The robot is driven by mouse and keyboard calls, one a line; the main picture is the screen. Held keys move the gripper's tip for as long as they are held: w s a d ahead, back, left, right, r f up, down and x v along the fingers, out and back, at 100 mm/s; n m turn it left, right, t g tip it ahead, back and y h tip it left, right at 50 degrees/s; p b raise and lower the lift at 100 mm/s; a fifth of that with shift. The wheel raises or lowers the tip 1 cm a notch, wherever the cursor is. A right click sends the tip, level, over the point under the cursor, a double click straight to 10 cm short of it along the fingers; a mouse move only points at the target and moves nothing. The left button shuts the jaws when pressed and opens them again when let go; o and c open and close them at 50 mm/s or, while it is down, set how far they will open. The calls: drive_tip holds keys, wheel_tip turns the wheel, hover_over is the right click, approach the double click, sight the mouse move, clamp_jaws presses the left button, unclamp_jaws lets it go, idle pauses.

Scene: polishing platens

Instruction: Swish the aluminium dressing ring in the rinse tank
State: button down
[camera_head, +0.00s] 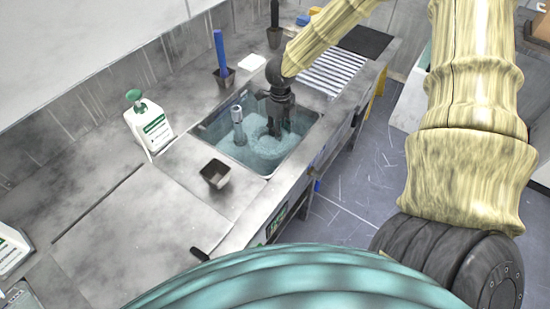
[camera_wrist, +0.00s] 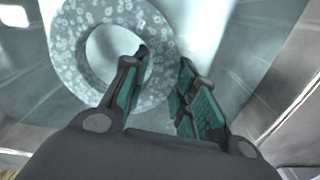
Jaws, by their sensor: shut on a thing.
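The rinse tank (camera_head: 216,124) is a sunken basin of pale blue water in the grey bench in the head view. My gripper (camera_head: 273,128) reaches down into it, near its right side. In the wrist view, the aluminium dressing ring (camera_wrist: 72,52) is a thick, pale, speckled ring. My gripper (camera_wrist: 166,76) is shut on the ring's wall, with one finger over the hole and the other outside the rim. The tank's wall (camera_wrist: 245,65) is to the right of the fingers.
A chrome-topped post (camera_head: 237,114) stands in the tank, left of my gripper. A small dark cup (camera_head: 215,174) sits near the front rim. A white bottle (camera_head: 150,125) stands to the left. A blue-handled tool (camera_head: 220,55) and a striped rack (camera_head: 332,70) are behind.

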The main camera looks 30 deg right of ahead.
drive_tip(key=shift+r, duration=0.1)
drive_tip(key=shift+f+b, duration=0.4)
drive_tip(key=shift+f, duration=0.6)
drive_tip(key=shift+r, duration=0.1)
wheel_tip(320, 180, up, 12)
drive_tip(key=p, duration=1.2)
drive_tip(key=shift+r, duration=0.25)
idle(1.2)
